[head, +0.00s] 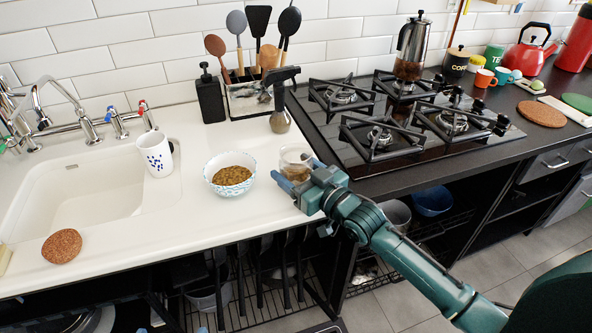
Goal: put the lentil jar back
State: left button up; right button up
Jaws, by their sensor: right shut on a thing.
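A clear glass jar (296,157) stands at the right end of the white counter, with a little brown content low inside. I take it for the lentil jar; no label shows. My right gripper (290,187) is at its near side, shut on it, with blue fingertips low against the glass. The gripper hides the jar's lower right part, so I cannot tell whether its base touches the counter. A blue-and-white bowl (218,188) of brown lentils (231,175) stands left of the jar. Small blue tips at the bottom edge may be my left gripper (172,331); its jaws are unclear.
A spray bottle (280,121) and a utensil holder (246,100) stand behind the jar. The black gas hob (385,135) lies to the right. A spotted mug (157,155) stands by the sink (70,200).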

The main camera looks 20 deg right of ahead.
pick_arm(q)
jog(key=shift+s+d, duration=0.1)
pick_arm(e)
jog(key=o, duration=1.3)
jog(key=shift+f, duration=0.1)
jog(key=shift+s+d, duration=0.1)
jog(key=shift+s, duration=0.05)
pick_arm(q)
jog(key=shift+d+f+p, duration=0.2)
jog(key=shift+p, duration=0.2)
pick_arm(e)
jog(key=v, duration=1.1)
jog(key=shift+s, duration=0.3)
jog(key=shift+d, duration=0.15)
